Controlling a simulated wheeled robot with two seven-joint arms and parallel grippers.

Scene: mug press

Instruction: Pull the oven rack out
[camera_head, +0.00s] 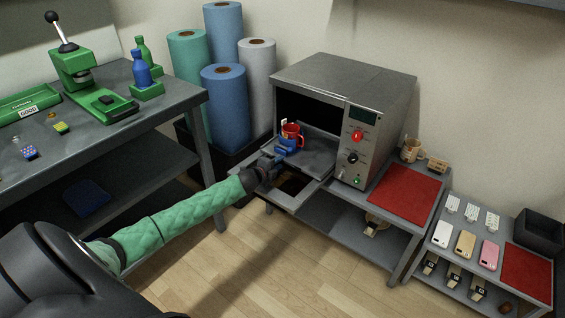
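The grey oven (345,90) stands on a grey table, its front opening dark and uncovered. A grey flat plate, seemingly the rack (316,155), shows in the opening. A red mug (291,135) with a blue piece (287,148) around or under it sits at the opening's left side. A grey frame (292,200) lies low in front of the opening. My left gripper (272,165), on the green-sleeved arm, is at the left front edge of the opening, close below the mug. Its fingers are small and dark, and I cannot tell whether they hold the rack. My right gripper is out of view.
A red mat (403,195) lies right of the oven, with a tan mug (411,150) behind it. Rolls of blue, green and grey material (226,105) stand left of the oven. A workbench (120,115) with a green press (85,80) is at the left. Wooden floor is clear in front.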

